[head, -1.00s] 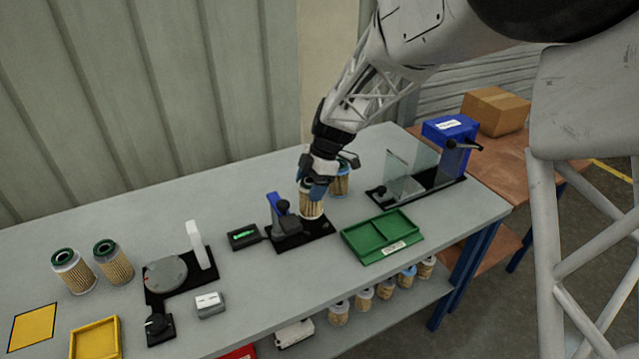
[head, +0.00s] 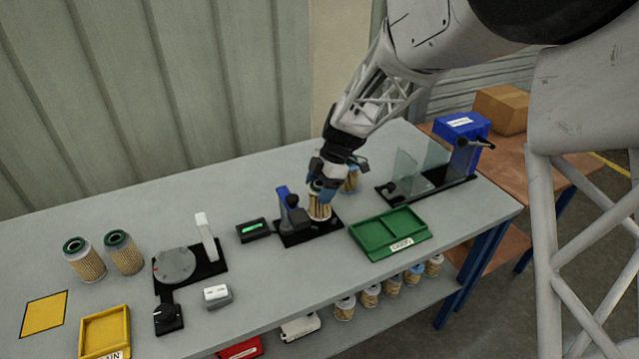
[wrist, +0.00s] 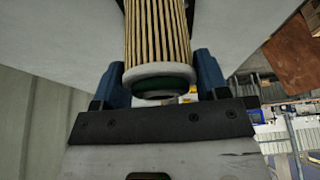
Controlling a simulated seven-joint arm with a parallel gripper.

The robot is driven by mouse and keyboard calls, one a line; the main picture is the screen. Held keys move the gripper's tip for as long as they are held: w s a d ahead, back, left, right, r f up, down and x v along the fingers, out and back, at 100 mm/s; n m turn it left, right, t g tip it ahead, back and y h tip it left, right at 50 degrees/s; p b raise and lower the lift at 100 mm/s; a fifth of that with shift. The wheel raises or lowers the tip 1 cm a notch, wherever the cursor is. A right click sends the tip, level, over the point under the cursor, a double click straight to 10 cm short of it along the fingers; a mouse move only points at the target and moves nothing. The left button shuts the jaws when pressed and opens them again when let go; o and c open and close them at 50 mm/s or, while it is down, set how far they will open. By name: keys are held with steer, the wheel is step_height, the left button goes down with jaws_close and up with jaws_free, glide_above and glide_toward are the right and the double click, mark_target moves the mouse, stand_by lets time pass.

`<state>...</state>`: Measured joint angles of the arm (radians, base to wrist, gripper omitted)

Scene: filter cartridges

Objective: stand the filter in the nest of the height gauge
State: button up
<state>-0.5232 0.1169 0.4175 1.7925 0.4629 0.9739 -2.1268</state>
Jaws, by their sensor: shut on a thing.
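The filter (head: 320,208) is a pleated tan cartridge with a pale end ring and green end. My gripper (head: 325,187) is shut on its upper end, and the filter is upright. In the wrist view the filter (wrist: 158,35) sits between my two blue fingers (wrist: 160,85). The height gauge (head: 283,198) has a black base, a blue column and a dark knob. The filter's lower end is over the right part of that base, beside the column. The nest is hidden behind the filter, and I cannot tell whether the filter touches it.
A blue-ended filter (head: 350,180) stands just behind my gripper. A green tray (head: 365,240) is at the right front, and a fixture with clear panels (head: 408,172) is behind it. A display box (head: 253,230) is left of the gauge. Two green-topped filters (head: 88,262) stand far left.

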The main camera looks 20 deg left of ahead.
steer(key=shift+f, duration=0.5)
steer(key=shift+f, duration=0.55)
stand_by(1.9)
steer(key=o, duration=1)
steer(key=shift+o, duration=0.5)
steer(key=shift+r, duration=1.15)
steer(key=shift+r, duration=3.1)
